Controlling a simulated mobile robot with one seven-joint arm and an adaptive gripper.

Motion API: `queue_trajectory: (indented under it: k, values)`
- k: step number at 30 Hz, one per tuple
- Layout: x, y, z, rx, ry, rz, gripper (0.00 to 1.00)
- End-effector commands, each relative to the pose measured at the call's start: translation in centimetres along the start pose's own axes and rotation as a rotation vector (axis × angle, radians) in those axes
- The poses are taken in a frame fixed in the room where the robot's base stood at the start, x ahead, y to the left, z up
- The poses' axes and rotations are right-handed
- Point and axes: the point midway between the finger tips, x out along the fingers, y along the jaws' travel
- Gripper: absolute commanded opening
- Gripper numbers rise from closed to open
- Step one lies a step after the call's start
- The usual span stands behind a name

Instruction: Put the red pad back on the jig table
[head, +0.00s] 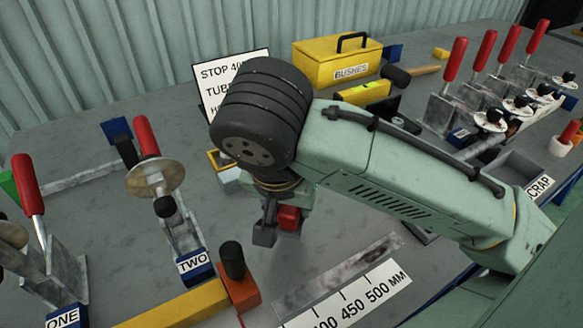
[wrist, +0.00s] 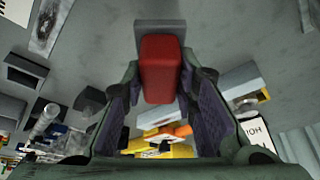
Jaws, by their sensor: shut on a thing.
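The red pad (wrist: 160,68) is a small red block with rounded edges, between the two fingers of my gripper (wrist: 158,95) in the wrist view. In the head view the red pad (head: 288,218) shows under my wrist, and my gripper (head: 275,225) is partly hidden by the arm. My gripper is shut on the pad and holds it over the grey jig table (head: 330,245). A grey block shows behind the pad in the wrist view. I cannot tell whether the pad touches the table.
Toggle clamps with red handles stand at left, labelled ONE (head: 64,318) and TWO (head: 192,263); several more (head: 480,55) stand at back right. A yellow BUSHES box (head: 337,60) and a white sign (head: 215,75) stand behind. A ruler (head: 360,300) lies in front. A SCRAP bin (head: 520,170) is at right.

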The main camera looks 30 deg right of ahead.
Motion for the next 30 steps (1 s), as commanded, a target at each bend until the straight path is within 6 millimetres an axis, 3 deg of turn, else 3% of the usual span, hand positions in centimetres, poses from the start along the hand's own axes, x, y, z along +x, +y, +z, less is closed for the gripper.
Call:
queue_trajectory:
  k: [7, 17, 24, 30]
  values:
    - [2.8, -1.2, -5.5, 0.004, 0.0, 0.003, 0.0]
    - [4.4, -1.9, -8.6, 0.003, 0.003, 0.002, 0.0]
    - [7.5, -1.8, -7.3, 0.0, 0.003, 0.001, 0.0]
    - [7.8, -1.8, -7.2, 0.001, 0.003, 0.0, 0.0]
